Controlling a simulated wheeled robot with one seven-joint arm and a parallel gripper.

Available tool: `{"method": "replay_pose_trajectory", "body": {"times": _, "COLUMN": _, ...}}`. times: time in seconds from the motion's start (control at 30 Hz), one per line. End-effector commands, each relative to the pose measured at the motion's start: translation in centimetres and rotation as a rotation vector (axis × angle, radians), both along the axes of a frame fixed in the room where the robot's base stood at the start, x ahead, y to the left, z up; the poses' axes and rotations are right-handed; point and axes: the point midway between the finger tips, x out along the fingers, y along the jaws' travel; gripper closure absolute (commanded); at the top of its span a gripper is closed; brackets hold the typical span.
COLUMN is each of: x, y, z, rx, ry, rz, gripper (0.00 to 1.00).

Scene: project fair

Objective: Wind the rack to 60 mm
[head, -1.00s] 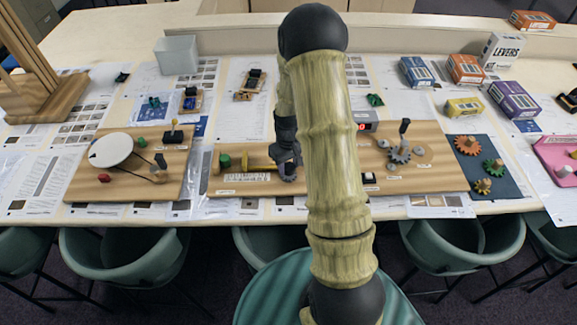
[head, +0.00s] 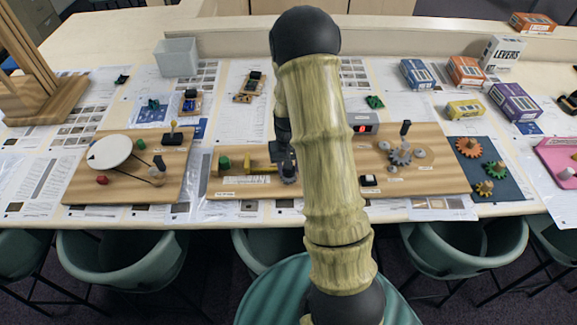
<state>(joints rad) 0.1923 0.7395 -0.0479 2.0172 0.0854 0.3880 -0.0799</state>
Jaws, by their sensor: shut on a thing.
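The rack (head: 262,168) is a yellow bar lying along the left part of a wooden board (head: 440,179), with a green knob (head: 224,162) at its left and a white scale strip (head: 246,180) in front. A dark, round toothed part (head: 289,173) stands at the rack's right end. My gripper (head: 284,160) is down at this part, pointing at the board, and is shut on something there. The held piece is too small and dark to make out, and my arm hides the middle of the board. The scale's reading is not legible.
A small display (head: 361,123) with a red digit, a grey gear (head: 400,156) and a black-and-white switch (head: 369,181) sit to the right of my arm. A second board (head: 180,150) with a white disc stands left. Boxes (head: 466,70) stand at the back right.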

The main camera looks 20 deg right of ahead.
Motion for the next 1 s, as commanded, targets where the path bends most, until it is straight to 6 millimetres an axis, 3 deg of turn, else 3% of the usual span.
{"method": "replay_pose_trajectory", "body": {"times": 0.07, "x": 0.3, "y": -0.1, "z": 0.3, "rx": -0.002, "ry": -0.01, "rz": 0.001, "gripper": 0.85}}
{"method": "replay_pose_trajectory", "body": {"times": 0.1, "x": 0.3, "y": -0.1, "z": 0.3, "rx": -0.002, "ry": -0.01, "rz": 0.001, "gripper": 0.57}}
{"method": "replay_pose_trajectory", "body": {"times": 0.2, "x": 0.3, "y": 0.0, "z": 0.2, "rx": -0.002, "ry": -0.008, "rz": 0.001, "gripper": 0.41}}
{"method": "replay_pose_trajectory", "body": {"times": 0.63, "x": 0.2, "y": 0.0, "z": 0.8, "rx": -0.001, "ry": -0.005, "rz": 0.001, "gripper": 0.41}}
{"method": "replay_pose_trajectory", "body": {"times": 1.0, "x": 0.2, "y": 0.0, "z": 6.3, "rx": -0.002, "ry": -0.009, "rz": 0.003, "gripper": 0.41}}
